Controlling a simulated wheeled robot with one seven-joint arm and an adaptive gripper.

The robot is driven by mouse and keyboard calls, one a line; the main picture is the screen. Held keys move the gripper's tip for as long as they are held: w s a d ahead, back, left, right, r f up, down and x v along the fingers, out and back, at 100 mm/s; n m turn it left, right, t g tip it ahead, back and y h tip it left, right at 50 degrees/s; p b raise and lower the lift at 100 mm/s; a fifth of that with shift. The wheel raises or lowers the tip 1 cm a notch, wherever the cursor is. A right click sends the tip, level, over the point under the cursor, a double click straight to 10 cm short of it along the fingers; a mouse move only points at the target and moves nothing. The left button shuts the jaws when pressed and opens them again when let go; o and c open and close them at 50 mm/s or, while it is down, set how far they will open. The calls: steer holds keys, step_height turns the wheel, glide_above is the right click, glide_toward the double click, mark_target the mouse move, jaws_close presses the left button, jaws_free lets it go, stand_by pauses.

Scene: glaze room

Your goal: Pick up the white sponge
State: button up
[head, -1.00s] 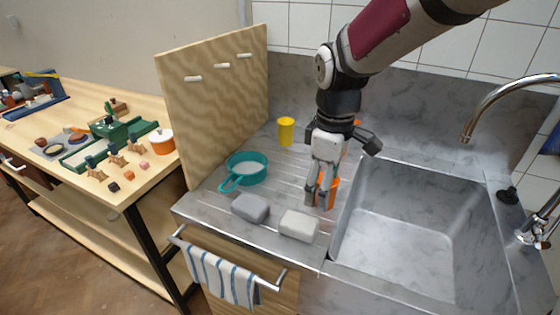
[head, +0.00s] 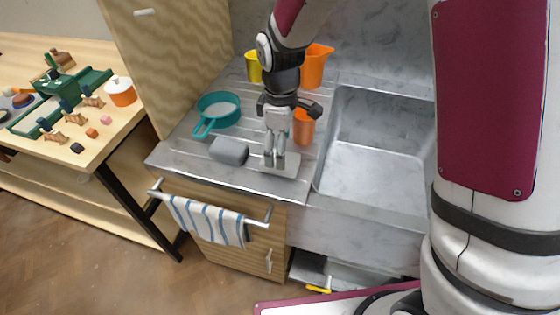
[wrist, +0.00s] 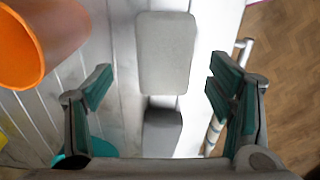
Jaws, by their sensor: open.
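The white sponge (head: 289,165) lies flat on the ribbed draining board, close to its front edge and left of the sink. My gripper (head: 273,165) is over it in the head view, with the fingers hiding part of its left side. In the wrist view the white sponge (wrist: 166,52) shows whole, ahead of and between the spread fingers. My gripper (wrist: 160,85) is open, with nothing between its pads. I cannot tell exactly how high the fingertips are above the sponge.
A grey sponge (head: 229,151) lies just left. A teal strainer (head: 218,108), an orange cup (head: 303,127), an orange jug (head: 316,66) and a yellow cup (head: 253,68) stand behind. The sink (head: 375,150) is right. A striped towel (head: 205,218) hangs in front.

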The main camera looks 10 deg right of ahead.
steer(key=f, duration=0.4)
steer(key=shift+s+f, duration=0.25)
steer(key=shift+s, duration=0.05)
steer(key=c, duration=1)
steer(key=shift+r, duration=0.1)
steer(key=shift+w+r, duration=0.1)
steer(key=shift+r, duration=0.35)
steer(key=r, duration=0.1)
steer(key=s+r, duration=0.1)
steer(key=shift+d+r, duration=0.2)
steer(key=shift+r, duration=0.1)
steer(key=s+d, duration=0.2)
steer(key=s, duration=0.2)
steer(key=s+d+r, duration=0.1)
steer(key=s+d, duration=0.1)
steer(key=s, duration=0.3)
steer(key=s+d, duration=0.2)
steer(key=s, duration=0.2)
steer(key=shift+s+d+r, duration=0.15)
steer(key=shift+s+d, duration=0.05)
steer(key=shift+s, duration=0.1)
